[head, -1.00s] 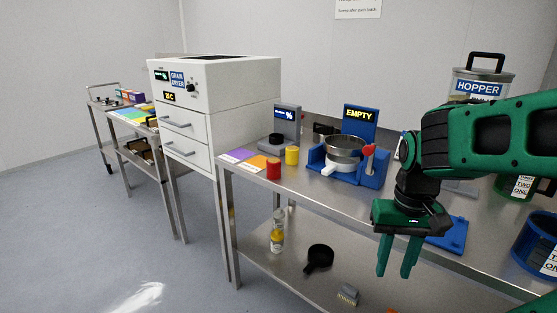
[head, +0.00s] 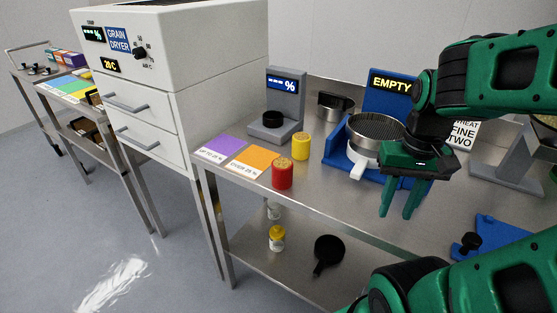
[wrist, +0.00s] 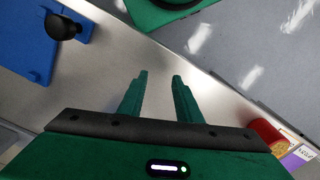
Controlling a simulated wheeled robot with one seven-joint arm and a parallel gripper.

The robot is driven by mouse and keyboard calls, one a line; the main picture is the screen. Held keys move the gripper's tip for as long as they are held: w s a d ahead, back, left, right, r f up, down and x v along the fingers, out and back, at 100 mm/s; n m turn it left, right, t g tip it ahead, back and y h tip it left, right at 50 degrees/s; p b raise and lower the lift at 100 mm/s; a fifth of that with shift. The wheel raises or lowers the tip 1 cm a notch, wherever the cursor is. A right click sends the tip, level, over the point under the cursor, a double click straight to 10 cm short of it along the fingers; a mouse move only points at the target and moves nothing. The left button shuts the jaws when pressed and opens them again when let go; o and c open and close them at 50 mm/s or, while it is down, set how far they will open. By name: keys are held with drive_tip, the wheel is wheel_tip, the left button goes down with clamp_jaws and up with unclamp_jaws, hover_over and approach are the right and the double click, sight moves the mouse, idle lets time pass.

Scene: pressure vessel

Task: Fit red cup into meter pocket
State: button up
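The red cup (head: 282,173) stands upright on the steel table, at its front edge beside the orange card. It also shows at the right edge of the wrist view (wrist: 270,134). The meter (head: 285,105) is a grey stand with a blue "%" display; a black round part (head: 272,119) sits on its base. Whether this is the pocket I cannot tell. My gripper (head: 400,214) points down, open and empty, to the right of the red cup and in front of the blue EMPTY station. Its two fingers show apart in the wrist view (wrist: 159,78).
A yellow cup (head: 301,146) stands just behind the red cup. Purple (head: 221,148) and orange (head: 256,158) cards lie to the left. A sieve pan (head: 375,132) with a white handle sits in the blue station. A blue plate (head: 495,238) lies at the right.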

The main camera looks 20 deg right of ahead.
drive_tip(key=shift+w, duration=0.45)
